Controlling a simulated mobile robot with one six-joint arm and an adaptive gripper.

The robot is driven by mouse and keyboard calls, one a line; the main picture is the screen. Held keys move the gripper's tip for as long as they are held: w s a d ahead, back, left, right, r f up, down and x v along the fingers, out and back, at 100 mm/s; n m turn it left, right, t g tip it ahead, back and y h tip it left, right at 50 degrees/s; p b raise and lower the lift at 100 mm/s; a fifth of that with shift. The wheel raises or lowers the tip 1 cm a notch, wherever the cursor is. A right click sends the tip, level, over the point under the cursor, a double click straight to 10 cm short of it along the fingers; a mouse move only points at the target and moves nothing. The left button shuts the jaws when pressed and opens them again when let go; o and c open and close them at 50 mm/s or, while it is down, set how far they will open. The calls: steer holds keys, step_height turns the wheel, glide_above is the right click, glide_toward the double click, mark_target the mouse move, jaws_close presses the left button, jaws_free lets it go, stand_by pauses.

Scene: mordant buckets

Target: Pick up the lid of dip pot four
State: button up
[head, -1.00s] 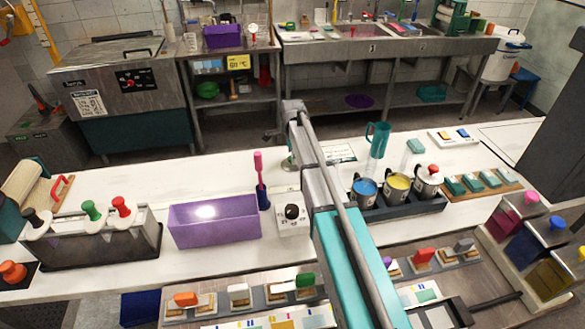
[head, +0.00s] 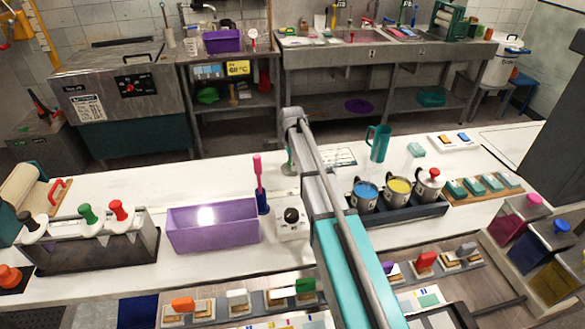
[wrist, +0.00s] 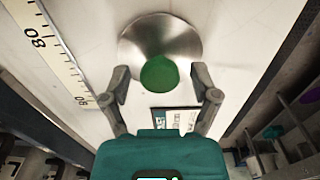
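In the wrist view a round, shiny metal lid (wrist: 187,40) with a green knob (wrist: 159,74) lies on the white worktop. No number shows on it, so I cannot tell from the frames whether it belongs to pot four. My gripper (wrist: 160,72) is open, with one finger on each side of the green knob and a visible gap to each. In the head view the arm reaches over the worktop and mostly hides the gripper. Several mug-like pots stand in a dark tray: a blue-filled one (head: 364,198), a yellow-filled one (head: 397,196) and one topped with a red knob (head: 429,190).
A purple bin (head: 215,228), a pink-handled brush (head: 259,178) and a small dial box (head: 292,226) stand left of the arm. A teal jug (head: 379,143) stands to its right. A ruler (wrist: 57,50) lies left of the lid. A rack with knobbed stoppers (head: 95,249) is farther left.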

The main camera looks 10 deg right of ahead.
jaws_close()
steer(key=shift+r, duration=0.1)
step_height(320, 180, up, 2)
steer(key=p, duration=0.2)
steer(key=shift+r+p, duration=0.25)
steer(key=shift+p, duration=0.15)
steer(key=s+a+r+p, duration=0.2)
steer(key=s+r+p, duration=0.8)
steer(key=s, duration=0.3)
steer(key=shift+s+a, duration=0.3)
steer(key=shift+s, duration=0.1)
steer(key=shift+r, duration=0.1)
steer(key=shift+r+p, duration=0.7)
steer(key=shift+p, duration=0.05)
